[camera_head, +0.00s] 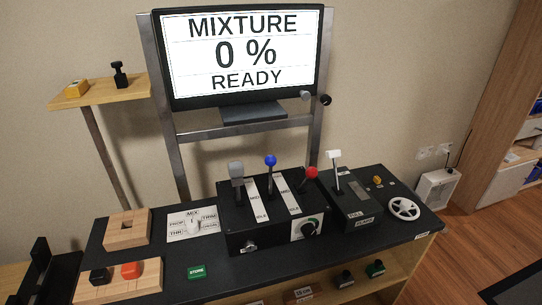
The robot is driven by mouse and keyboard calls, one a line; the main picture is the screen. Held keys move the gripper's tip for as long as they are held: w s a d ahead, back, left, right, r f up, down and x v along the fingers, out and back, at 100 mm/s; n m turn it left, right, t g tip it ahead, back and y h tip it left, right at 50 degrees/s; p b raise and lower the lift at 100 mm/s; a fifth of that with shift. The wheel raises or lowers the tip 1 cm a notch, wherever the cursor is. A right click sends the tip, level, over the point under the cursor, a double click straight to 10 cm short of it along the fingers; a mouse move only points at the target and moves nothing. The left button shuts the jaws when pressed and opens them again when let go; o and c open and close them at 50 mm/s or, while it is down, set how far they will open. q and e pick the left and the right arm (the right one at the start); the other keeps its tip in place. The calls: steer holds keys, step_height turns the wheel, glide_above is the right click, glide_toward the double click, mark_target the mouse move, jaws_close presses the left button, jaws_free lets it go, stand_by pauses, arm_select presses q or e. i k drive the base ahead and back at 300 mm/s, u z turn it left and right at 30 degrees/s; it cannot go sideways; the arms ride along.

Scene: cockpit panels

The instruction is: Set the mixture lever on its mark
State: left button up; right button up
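The mixture lever is most likely the one with the red knob (311,173), at the right of the black lever box (262,233). Its knob stands above the back right of the box, and its shaft is partly hidden. White label strips (288,197) run beside the levers; their print is too small to read fully, and I cannot pick out the mark. The screen (242,55) reads "MIXTURE 0 % READY". A lever with a blue knob (271,160) and one with a grey block handle (237,170) stand to its left. Neither gripper can be made out.
A flap lever with a white handle (334,156) stands close at the right, before a white handwheel (404,208). A labelled plate (192,224), wooden blocks (127,231) and a black bracket-like thing (42,262) lie left. The air above the levers is clear.

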mark_target(311, 172)
steer(key=u, duration=0.55)
steer(key=k, duration=1.3)
steer(key=z, duration=0.25)
steer(key=i, duration=0.7)
steer(key=z, duration=0.45)
steer(key=i, duration=0.95)
steer(key=u, duration=0.65)
